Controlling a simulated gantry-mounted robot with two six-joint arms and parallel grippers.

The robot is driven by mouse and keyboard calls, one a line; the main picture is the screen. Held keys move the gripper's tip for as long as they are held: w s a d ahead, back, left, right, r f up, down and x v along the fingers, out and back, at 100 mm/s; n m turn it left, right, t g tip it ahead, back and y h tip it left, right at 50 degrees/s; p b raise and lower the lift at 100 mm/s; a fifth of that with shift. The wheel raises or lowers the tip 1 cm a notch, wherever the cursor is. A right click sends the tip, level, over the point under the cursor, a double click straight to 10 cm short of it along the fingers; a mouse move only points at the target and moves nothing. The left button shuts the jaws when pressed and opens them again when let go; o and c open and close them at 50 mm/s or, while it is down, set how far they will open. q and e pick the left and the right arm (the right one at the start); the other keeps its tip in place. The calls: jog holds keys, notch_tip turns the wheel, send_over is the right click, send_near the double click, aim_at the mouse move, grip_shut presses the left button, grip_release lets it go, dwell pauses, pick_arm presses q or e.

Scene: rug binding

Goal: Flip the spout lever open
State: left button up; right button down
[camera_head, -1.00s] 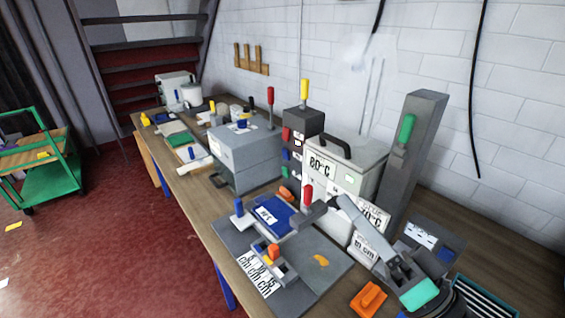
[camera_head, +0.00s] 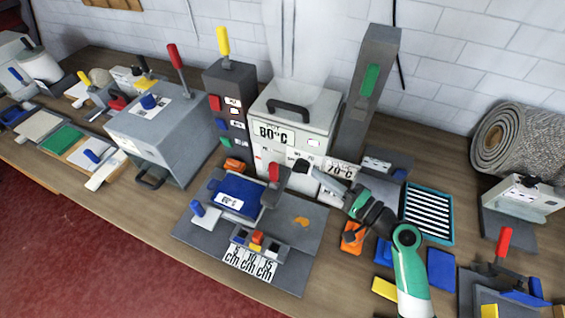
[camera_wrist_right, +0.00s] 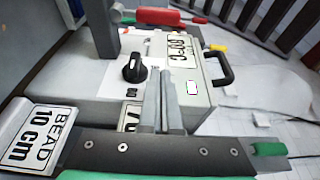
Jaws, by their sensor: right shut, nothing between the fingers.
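The spout lever looks to be the short red handle (camera_head: 274,172) standing roughly upright on the grey spout (camera_head: 270,190), in front of the white 80°C pot (camera_head: 312,118). In the right wrist view the red handle (camera_wrist_right: 157,16) shows at the top, beside the dark grey spout (camera_wrist_right: 105,35). My right gripper (camera_head: 313,172) is shut and empty, at the pot's front to the right of the lever and apart from it. Its shut fingers (camera_wrist_right: 165,88) also show in the right wrist view, next to the pot's black knob (camera_wrist_right: 133,67). My left gripper is not in view.
Orange, blue and striped pieces lie near my right arm.

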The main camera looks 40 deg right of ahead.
aim_at(274, 176)
jog(key=w, duration=1)
jog(key=shift+w+a, duration=0.25)
jog(key=shift+a, duration=0.15)
jog(key=a, duration=0.1)
jog(key=s+a, duration=0.1)
jog(key=s+a+p, duration=0.1)
jog(key=shift+a, duration=0.25)
